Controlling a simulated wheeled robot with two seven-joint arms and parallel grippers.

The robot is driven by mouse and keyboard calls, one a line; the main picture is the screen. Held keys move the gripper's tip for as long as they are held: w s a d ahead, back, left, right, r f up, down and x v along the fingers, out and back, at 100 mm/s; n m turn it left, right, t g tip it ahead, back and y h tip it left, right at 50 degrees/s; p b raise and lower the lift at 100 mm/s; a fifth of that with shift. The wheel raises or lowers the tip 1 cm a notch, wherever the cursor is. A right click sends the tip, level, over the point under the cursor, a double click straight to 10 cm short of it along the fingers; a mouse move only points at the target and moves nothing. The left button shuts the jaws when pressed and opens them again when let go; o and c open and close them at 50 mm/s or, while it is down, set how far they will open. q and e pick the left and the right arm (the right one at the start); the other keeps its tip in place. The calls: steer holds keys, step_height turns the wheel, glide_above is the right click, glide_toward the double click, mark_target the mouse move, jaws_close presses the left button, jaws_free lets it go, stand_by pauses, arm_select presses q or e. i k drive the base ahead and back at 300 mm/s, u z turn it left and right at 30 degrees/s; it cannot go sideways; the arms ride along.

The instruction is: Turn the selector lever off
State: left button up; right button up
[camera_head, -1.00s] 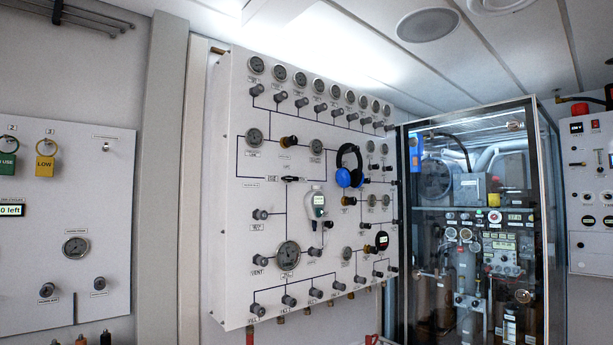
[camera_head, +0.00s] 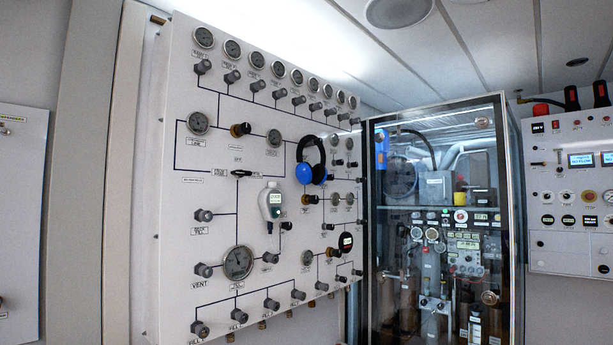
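A white fill panel (camera_head: 165,210) with gauges, knobs and printed lines stands left of the middle in the head view. A small black lever (camera_head: 242,173), which looks like the selector lever, sits near the panel's middle, above the large round gauge (camera_head: 238,262). Its handle lies roughly level; its label is too small to read. Neither of my grippers is in view.
Blue headphones (camera_head: 304,172) and a pale green handheld device (camera_head: 271,203) hang on the panel right of the lever. A glass-fronted cabinet (camera_head: 440,191) stands to the right, with a control panel (camera_head: 567,241) beyond. A white board (camera_head: 22,220) is at far left.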

mark_target(240, 174)
steer(key=z, duration=0.45)
steer(key=i, duration=0.8)
steer(key=u, duration=0.45)
steer(key=i, duration=0.8)
steer(key=u, duration=0.6)
